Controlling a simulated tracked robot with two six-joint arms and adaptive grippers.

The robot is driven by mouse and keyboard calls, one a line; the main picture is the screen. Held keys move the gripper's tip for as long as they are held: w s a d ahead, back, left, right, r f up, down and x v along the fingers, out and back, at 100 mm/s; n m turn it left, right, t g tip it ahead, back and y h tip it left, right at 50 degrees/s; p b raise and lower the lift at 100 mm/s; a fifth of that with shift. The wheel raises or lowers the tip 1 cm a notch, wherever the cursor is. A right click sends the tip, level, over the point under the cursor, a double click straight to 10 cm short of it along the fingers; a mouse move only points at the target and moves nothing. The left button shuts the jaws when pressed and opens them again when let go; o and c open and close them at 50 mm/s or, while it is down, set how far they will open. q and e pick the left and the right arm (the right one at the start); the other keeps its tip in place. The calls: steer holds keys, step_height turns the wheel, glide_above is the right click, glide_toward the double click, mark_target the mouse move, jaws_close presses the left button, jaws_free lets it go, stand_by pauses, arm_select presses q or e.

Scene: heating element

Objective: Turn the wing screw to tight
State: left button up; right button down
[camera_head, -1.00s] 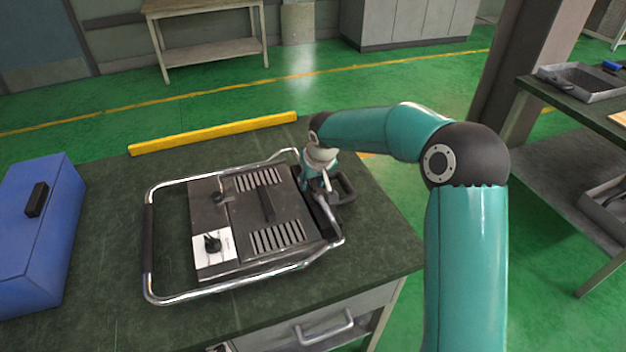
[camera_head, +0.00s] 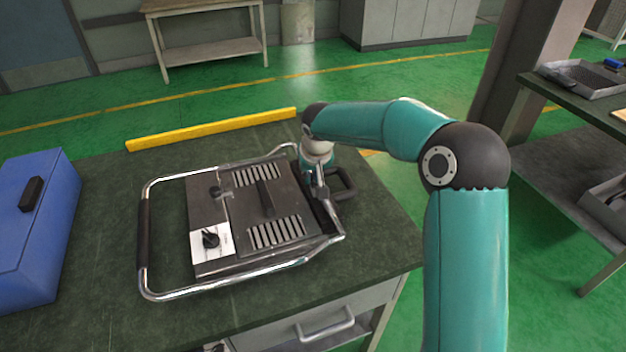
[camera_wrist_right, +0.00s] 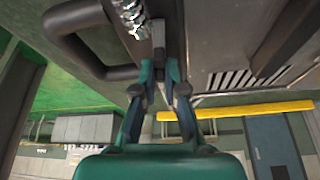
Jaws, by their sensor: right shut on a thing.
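The heating element is a grey metal unit (camera_head: 222,252) with vents and a chrome tube frame, lying on the dark green workbench. My right gripper (camera_head: 321,196) reaches down at the unit's right end, beside a black loop handle (camera_head: 345,180). In the right wrist view the fingers (camera_wrist_right: 160,68) are shut on a small grey tab, the wing screw (camera_wrist_right: 158,35), close to the unit's underside edge in that picture. A coiled metal part (camera_wrist_right: 130,14) sits beside it. In the head view the screw is hidden by the gripper. My left gripper is not in view.
A blue box (camera_head: 35,225) stands on the bench (camera_head: 100,310) at the left. A yellow bar (camera_head: 212,128) lies along the bench's far edge. The black loop handle is close to my right gripper. A drawer with a handle (camera_head: 325,328) is below the bench's front.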

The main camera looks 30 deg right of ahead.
steer(key=shift+w+a+f+m+b, duration=0.1)
steer(key=shift+f+m+b, duration=0.15)
steer(key=shift+m+b, duration=0.6)
steer(key=shift+r+m+h+b, duration=0.1)
steer(key=shift+m+h+b, duration=0.55)
steer(key=shift+m, duration=0.2)
steer(key=shift+m+g+b, duration=0.3)
steer(key=shift+m+g, duration=0.2)
steer(key=shift+m, duration=0.4)
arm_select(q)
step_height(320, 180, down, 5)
arm_select(e)
steer(key=shift+r+m+g+h, duration=0.15)
steer(key=shift+m+g+h, duration=0.25)
steer(key=shift+m, duration=1.4)
steer(key=shift+r+m+g+p, duration=0.1)
steer(key=shift+m+g+p, duration=0.25)
steer(key=shift+m+g, duration=0.4)
steer(key=m+p, duration=0.1)
steer(key=m, duration=0.2)
steer(key=shift+g+h, duration=0.25)
steer(key=shift+g, duration=0.1)
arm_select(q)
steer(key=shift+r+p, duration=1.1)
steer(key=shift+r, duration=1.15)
arm_select(e)
steer(key=shift+m+g, duration=0.5)
steer(key=shift+m, duration=0.95)
